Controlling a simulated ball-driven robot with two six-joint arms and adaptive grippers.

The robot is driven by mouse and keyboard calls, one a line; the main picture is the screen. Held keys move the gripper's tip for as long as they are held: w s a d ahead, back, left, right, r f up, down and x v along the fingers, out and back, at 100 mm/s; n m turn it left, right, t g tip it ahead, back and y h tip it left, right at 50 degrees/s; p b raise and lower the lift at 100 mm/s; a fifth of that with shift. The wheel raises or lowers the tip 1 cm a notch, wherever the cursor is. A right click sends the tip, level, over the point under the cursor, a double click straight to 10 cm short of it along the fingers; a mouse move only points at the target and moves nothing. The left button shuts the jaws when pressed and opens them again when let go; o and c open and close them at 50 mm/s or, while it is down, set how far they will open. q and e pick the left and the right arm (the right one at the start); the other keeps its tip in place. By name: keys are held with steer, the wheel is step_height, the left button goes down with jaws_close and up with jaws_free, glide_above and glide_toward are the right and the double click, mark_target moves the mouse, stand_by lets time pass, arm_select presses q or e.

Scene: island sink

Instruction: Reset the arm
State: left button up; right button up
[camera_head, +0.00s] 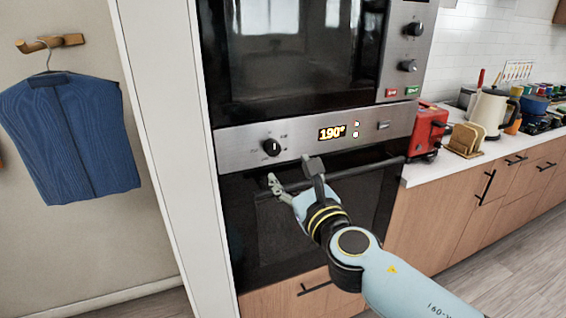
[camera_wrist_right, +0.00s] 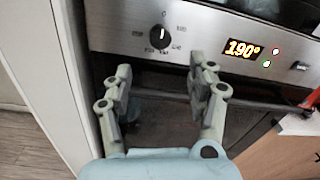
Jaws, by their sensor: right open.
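My right arm reaches in from the lower right in the head view. Its gripper (camera_head: 292,178) is in front of the upper part of the oven door (camera_head: 285,225), by the dark door handle (camera_head: 350,172). In the right wrist view the gripper (camera_wrist_right: 160,90) has its two fingers spread apart, with nothing held between them. The handle (camera_wrist_right: 255,104) runs behind the fingers there; I cannot tell whether they touch it. The oven's control panel (camera_head: 235,150) has a black knob (camera_head: 272,147) and a lit display (camera_head: 332,133) reading 190°. My left gripper is not in view.
A second oven or microwave (camera_head: 290,60) is above. A counter (camera_head: 430,168) on the right carries a red toaster (camera_head: 427,130), a wooden rack (camera_head: 466,139) and a white kettle (camera_head: 489,110). A blue garment (camera_head: 70,140) hangs on the left wall. The floor (camera_head: 515,270) at right is clear.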

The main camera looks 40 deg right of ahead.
steer(key=shift+v, duration=1.05)
